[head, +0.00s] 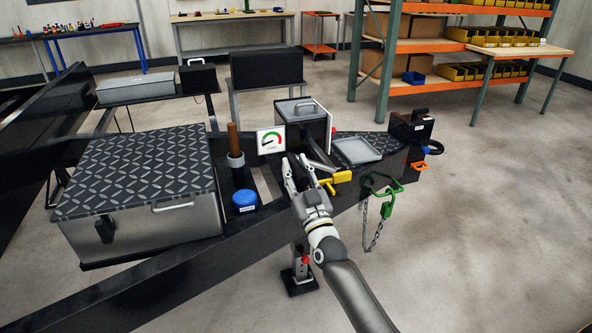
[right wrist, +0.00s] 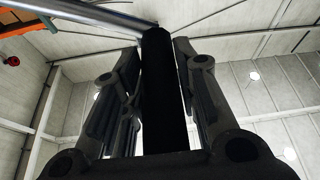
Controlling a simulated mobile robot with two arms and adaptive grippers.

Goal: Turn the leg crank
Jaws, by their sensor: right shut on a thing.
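My right gripper (head: 298,172) is over the trailer frame in the head view, its fingers pointing away from me. It is shut on the leg crank's dark grip, a black cylinder (right wrist: 160,90) that stands between the two fingers in the right wrist view. A silver rod (right wrist: 95,12) meets the top of this grip from the upper left. In the head view the gripper hides most of the grip. The support leg (head: 300,258) shows below the frame beam with its foot plate (head: 300,284) low over the floor. My left gripper is not in view.
A yellow handle (head: 341,177) is close to the right of the gripper. A gauge sign (head: 271,140) and blue cap (head: 244,198) are to its left. A toolbox (head: 140,180) fills the left; floor at right is clear.

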